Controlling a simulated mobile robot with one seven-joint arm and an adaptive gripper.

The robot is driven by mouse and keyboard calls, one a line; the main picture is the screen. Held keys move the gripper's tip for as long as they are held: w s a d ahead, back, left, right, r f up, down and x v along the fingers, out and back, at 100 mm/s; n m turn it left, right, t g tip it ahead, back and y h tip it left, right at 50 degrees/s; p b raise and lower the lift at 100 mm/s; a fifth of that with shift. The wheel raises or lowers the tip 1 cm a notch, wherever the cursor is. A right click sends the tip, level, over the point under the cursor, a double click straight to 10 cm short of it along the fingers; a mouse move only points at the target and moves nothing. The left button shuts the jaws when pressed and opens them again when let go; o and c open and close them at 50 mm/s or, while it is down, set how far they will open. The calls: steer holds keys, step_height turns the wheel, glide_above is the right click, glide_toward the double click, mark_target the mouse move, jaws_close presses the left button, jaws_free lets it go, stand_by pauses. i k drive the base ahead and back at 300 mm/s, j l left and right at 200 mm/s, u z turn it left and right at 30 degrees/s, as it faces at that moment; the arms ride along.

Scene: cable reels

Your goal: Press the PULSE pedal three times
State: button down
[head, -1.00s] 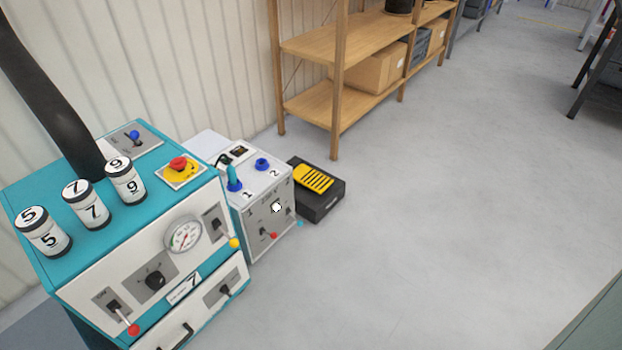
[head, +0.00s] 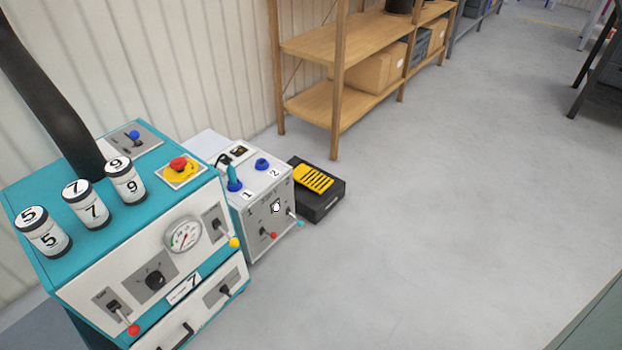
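A yellow ribbed pedal (head: 314,179) sits on top of a black box (head: 322,204) on the floor, just right of a small light grey cabinet. There is small lettering on the box's front, too small to read. The pedal's top is unobstructed in the head view, and nothing touches it. My gripper is not in view.
The grey cabinet (head: 270,196) has levers on its front and stands beside the teal machine (head: 95,230), which carries numbered canisters and a red button (head: 178,163). A wooden shelf (head: 335,75) stands behind. The floor (head: 430,200) right of the pedal is clear.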

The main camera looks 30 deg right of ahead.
mark_target(317, 181)
steer(key=i+l+z, duration=0.2)
steer(key=i+l, duration=0.2)
steer(key=i+l+z, duration=0.2)
steer(key=i, duration=0.25)
steer(key=i+l+z, duration=0.2)
steer(key=i, duration=0.25)
steer(key=i+l+z, duration=0.2)
steer(key=i, duration=0.3)
steer(key=i+l+z, duration=0.2)
steer(key=i, duration=0.25)
